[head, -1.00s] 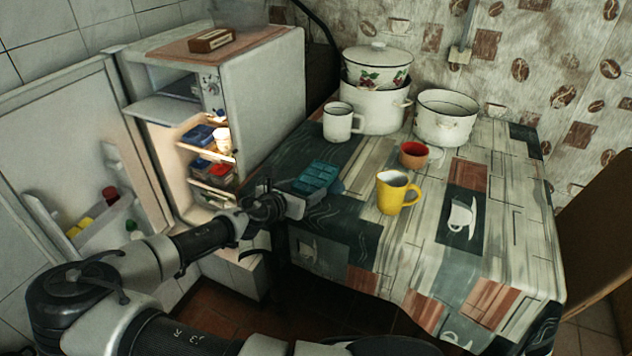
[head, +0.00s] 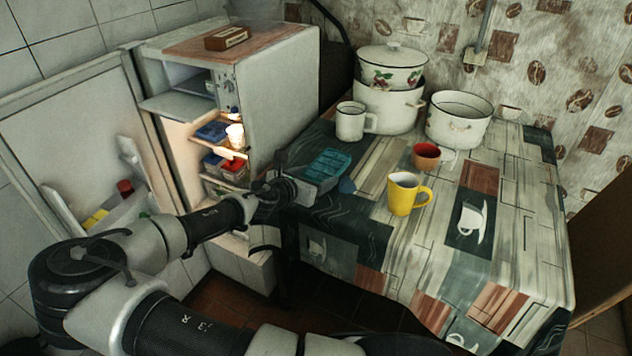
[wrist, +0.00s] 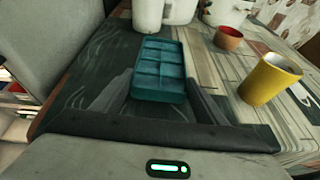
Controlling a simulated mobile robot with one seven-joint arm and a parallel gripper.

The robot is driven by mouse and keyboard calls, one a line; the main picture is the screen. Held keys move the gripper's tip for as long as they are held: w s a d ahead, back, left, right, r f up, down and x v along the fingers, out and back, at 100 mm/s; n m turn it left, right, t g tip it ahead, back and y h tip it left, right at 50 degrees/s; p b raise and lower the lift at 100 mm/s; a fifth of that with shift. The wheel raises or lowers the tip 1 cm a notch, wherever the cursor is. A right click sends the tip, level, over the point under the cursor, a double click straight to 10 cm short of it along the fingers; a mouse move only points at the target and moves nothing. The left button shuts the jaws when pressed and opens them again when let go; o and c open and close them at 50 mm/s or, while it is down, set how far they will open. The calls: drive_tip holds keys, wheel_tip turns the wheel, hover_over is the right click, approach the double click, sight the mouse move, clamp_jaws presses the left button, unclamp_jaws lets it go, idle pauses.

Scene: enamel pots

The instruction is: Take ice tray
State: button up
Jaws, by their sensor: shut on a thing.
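The ice tray (head: 328,164) is a teal rectangular tray with square compartments. In the head view it is at the left edge of the table, by the end of my arm. In the wrist view the tray (wrist: 161,70) lies lengthwise between the two fingers of my gripper (wrist: 160,95). My gripper is shut on its near end. In the head view my gripper (head: 310,180) is partly hidden by the wrist. I cannot tell whether the tray touches the tabletop.
A yellow mug (head: 402,195), a red cup (head: 425,156), a white mug (head: 350,122) and enamel pots (head: 458,118) stand on the patterned table (head: 400,260). The open fridge (head: 275,100) is left of the table, its door (head: 75,135) swung out. The table's front is clear.

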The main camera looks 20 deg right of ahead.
drive_tip(key=shift+r+p, duration=0.75)
drive_tip(key=shift+r, duration=2.2)
